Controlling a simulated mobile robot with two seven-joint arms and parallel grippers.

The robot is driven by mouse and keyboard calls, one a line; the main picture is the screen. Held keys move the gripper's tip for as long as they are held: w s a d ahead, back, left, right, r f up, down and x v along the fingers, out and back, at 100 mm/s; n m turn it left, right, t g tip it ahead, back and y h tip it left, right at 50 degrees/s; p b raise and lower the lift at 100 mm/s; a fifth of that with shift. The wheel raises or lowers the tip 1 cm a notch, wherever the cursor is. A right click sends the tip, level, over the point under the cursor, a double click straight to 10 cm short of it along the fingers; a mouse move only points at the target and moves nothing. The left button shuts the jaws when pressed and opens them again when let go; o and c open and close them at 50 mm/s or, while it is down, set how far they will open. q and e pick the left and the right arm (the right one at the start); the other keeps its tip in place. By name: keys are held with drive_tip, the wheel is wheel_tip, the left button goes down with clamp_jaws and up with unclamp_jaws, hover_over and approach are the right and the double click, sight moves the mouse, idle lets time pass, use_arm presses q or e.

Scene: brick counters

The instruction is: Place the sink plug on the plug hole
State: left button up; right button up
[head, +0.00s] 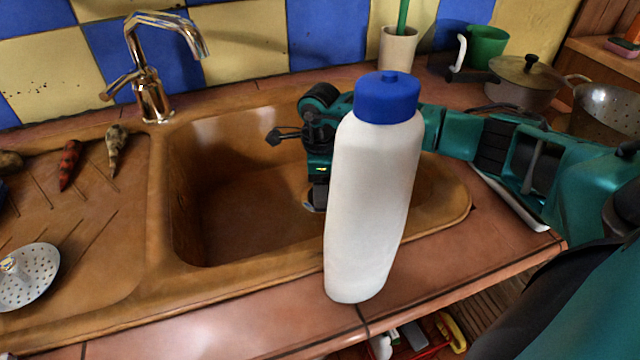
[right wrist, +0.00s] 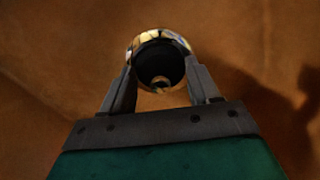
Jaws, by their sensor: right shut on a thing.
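The sink plug (right wrist: 150,45) is a round piece with a shiny rim, a dark middle and a small knob. My right gripper (right wrist: 160,68) is shut on it, a finger on each side. In the head view my right gripper (head: 318,195) points down into the brown sink basin (head: 235,215), low near its right part, with a bit of shiny rim (head: 311,207) under its tips. The white bottle partly covers the gripper. I cannot make out the plug hole, nor whether the plug touches the basin floor. My left gripper is not in view.
A tall white bottle with a blue cap (head: 372,200) stands on the front counter edge before my right arm. A chrome tap (head: 150,95) is behind the basin. A perforated disc (head: 30,278) and peppers (head: 69,165) lie on the drainboard. A lidded pot (head: 520,85) stands back right.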

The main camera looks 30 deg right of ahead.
drive_tip(key=shift+f, duration=0.2)
drive_tip(key=o, duration=1.1)
drive_tip(key=shift+r, duration=0.1)
drive_tip(key=shift+r, duration=0.15)
wheel_tip(320, 180, up, 12)
drive_tip(key=shift+p, duration=0.95)
drive_tip(key=shift+s, duration=0.1)
